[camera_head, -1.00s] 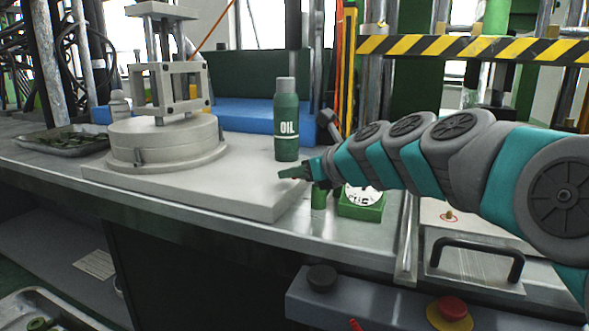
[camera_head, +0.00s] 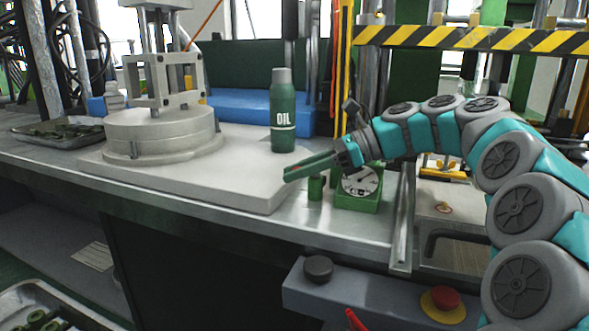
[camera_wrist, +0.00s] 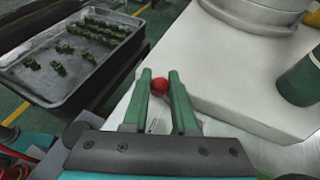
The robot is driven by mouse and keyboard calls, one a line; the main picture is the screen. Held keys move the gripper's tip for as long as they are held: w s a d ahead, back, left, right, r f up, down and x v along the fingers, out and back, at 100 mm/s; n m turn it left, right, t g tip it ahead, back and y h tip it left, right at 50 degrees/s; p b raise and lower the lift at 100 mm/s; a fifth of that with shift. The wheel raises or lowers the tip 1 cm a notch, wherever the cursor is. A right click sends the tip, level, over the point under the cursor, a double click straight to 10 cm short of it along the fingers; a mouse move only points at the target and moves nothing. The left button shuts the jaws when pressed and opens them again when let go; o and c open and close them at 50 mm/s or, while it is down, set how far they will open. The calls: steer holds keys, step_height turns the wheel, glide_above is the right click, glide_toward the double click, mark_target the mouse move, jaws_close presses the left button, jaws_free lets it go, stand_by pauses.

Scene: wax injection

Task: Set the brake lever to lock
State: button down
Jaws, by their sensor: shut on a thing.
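My gripper (camera_head: 288,176) is over the front right corner of the pale base plate (camera_head: 190,187) in the head view, its fingers pointing left. In the wrist view, a round red knob (camera_wrist: 159,86) sits between the two green fingertips (camera_wrist: 160,78). The fingers stand apart by about its width and are shut on it. The head view shows no red between the fingers; the near finger may hide it. No lever shaft shows below the knob, so I cannot tell its setting or confirm that it is the brake lever.
A green oil bottle (camera_head: 283,115) stands on the plate behind my gripper. A green dial gauge (camera_head: 360,190) and small green cylinder (camera_head: 315,187) are close by. A round fixture (camera_head: 160,135) stands left. A control box (camera_head: 385,293) with a red button (camera_head: 445,298) is in front.

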steer(key=shift+s+d+n+g, duration=0.2)
steer(key=shift+d+n+g, duration=0.15)
steer(key=shift+n+g, duration=0.55)
steer(key=c, duration=0.7)
jaws_free()
steer(key=shift+s+d+r, duration=0.1)
steer(key=shift+d, duration=0.05)
